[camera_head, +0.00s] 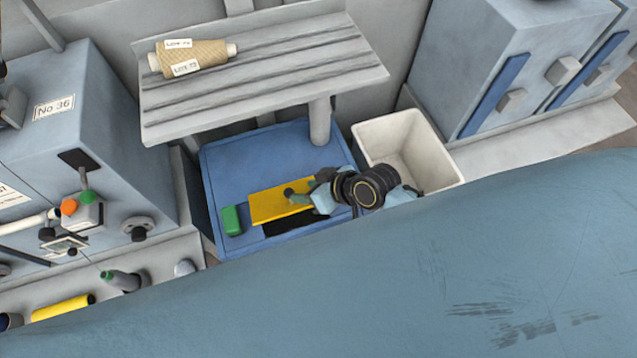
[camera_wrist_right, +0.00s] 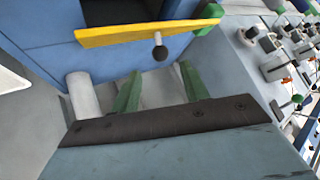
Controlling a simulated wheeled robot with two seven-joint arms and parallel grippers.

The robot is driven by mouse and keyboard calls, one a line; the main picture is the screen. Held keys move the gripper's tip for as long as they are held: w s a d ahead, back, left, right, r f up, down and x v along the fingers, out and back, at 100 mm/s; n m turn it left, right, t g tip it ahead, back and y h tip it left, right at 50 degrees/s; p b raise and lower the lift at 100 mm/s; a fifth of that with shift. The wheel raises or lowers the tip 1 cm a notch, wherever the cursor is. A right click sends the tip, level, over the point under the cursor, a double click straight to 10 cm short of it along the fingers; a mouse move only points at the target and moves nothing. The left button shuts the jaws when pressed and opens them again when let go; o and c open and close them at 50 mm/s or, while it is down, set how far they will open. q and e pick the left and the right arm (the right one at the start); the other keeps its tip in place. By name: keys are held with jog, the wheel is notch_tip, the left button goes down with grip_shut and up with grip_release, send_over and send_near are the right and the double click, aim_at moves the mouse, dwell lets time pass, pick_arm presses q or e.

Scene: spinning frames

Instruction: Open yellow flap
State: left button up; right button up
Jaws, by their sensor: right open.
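The yellow flap (camera_head: 268,206) is on a blue box (camera_head: 226,165) below the grey shelf. It stands away from the box, with a dark opening beside it. It also shows in the right wrist view (camera_wrist_right: 115,36) as a slanted plate with a dark round knob (camera_wrist_right: 160,52). My right gripper (camera_head: 300,198) is at the flap's right part, close to the knob. In the right wrist view its two green fingers (camera_wrist_right: 160,88) are apart with nothing between them, and the knob is beyond their tips. My left gripper is out of view.
A green block (camera_head: 231,220) sits beside the flap's left end. A grey shelf (camera_head: 265,88) with a tan yarn cone (camera_head: 193,56) overhangs the blue box. A white bin (camera_head: 430,165) stands to the right. Machine controls (camera_head: 84,210) stand at left.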

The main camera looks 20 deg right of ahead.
jog(key=shift+v, duration=1.8)
